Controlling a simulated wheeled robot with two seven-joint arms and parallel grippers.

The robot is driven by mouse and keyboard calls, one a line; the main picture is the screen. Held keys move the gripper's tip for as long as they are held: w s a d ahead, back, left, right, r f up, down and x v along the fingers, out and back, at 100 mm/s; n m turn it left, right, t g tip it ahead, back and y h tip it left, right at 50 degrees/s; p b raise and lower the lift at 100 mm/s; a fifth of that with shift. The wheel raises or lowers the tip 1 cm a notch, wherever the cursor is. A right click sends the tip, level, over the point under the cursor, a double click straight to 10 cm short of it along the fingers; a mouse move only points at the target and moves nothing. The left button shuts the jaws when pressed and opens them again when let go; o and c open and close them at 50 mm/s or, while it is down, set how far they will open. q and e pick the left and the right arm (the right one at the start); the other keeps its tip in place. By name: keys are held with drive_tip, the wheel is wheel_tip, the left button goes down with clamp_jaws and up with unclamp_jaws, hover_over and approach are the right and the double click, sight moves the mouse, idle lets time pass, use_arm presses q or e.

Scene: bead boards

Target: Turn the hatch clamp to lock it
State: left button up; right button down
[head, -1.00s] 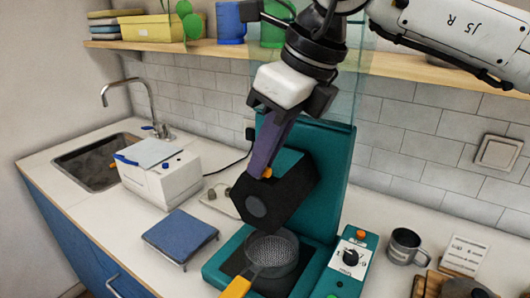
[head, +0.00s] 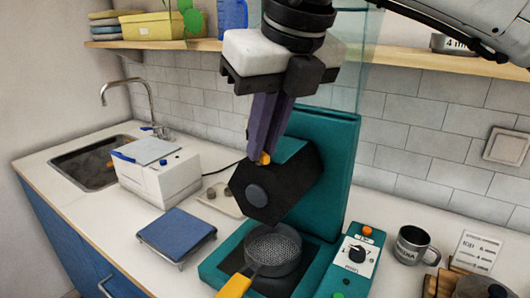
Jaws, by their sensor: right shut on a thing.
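A teal machine (head: 334,160) stands on the counter, with a black many-sided drum (head: 270,195) on its front. A small orange piece, which looks like the hatch clamp (head: 264,158), shows at the drum's upper edge. My right gripper (head: 262,153) reaches down from above with purple fingers close together at this piece, shut on it. The fingers hide most of the clamp, so I cannot tell its exact angle. My left gripper is out of view.
A mesh sieve (head: 272,252) with an orange handle sits below the drum. A control box (head: 352,262) with a dial is to its right, then a grey mug (head: 412,244). A blue-topped stand (head: 178,236) and a white box (head: 160,183) are left. The shelf (head: 205,45) runs behind.

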drive_tip(key=shift+a+f+m+h+b, duration=0.15)
drive_tip(key=shift+m+h+b, duration=0.25)
drive_tip(key=shift+m, duration=0.5)
drive_tip(key=shift+m+t+h+b, duration=0.3)
drive_tip(key=shift+m+b, duration=0.2)
drive_tip(key=shift+m, duration=0.5)
drive_tip(key=m, duration=0.1)
drive_tip(key=m+h, duration=0.1)
drive_tip(key=shift+a+m+b, duration=0.2)
drive_tip(key=shift+m+b, duration=0.1)
drive_tip(key=m+h, duration=0.1)
drive_tip(key=m, duration=0.3)
drive_tip(key=shift+a+r+m+h, duration=0.15)
drive_tip(key=shift+r+m+h, duration=0.05)
drive_tip(key=shift+m+h, duration=0.2)
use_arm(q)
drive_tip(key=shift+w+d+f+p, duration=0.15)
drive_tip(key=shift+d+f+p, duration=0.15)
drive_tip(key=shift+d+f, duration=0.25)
use_arm(e)
drive_tip(key=shift+m+g+h, duration=0.3)
drive_tip(key=shift+m+g, duration=0.1)
drive_tip(key=shift+m, duration=0.4)
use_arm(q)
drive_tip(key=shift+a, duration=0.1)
use_arm(e)
drive_tip(key=c, duration=1.9)
unclamp_jaws()
drive_tip(key=shift+o, duration=0.2)
